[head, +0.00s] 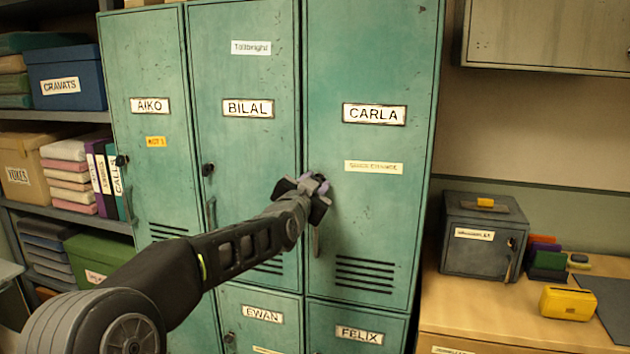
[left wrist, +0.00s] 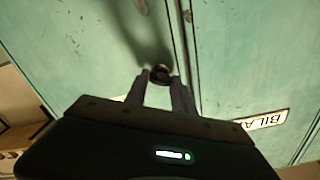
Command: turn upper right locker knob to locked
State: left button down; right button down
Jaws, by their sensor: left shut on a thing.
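The upper right locker door (head: 372,50) is green, labelled CARLA, and looks closed. My left gripper (head: 318,183) is at the left edge of this door, above its handle (head: 315,240). In the left wrist view, its two fingers (left wrist: 160,85) are shut on a small dark round knob (left wrist: 160,73). The gripper hides the knob in the head view. Which way the knob is turned cannot be told. My right gripper is not in view.
Lockers labelled AIKO (head: 150,60) and BILAL (head: 245,80) stand to the left, with FELIX (head: 358,334) below. A desk (head: 460,310) at right holds a grey metal box (head: 483,235) and a yellow case (head: 567,303). A wall cabinet (head: 550,35) hangs above.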

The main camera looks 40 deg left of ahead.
pick_arm(q)
jog(key=m+p, duration=0.1)
jog(key=m, duration=0.5)
jog(key=shift+d+m+p, duration=0.15)
jog(key=shift+m+p, duration=0.15)
jog(key=m+p, duration=0.1)
jog(key=m, duration=0.5)
jog(key=shift+f, duration=0.15)
jog(key=c, duration=1.1)
grip_release()
jog(key=shift+o, duration=0.2)
jog(key=b+v, duration=0.1)
jog(key=v, duration=0.6)
jog(key=shift+s, duration=0.3)
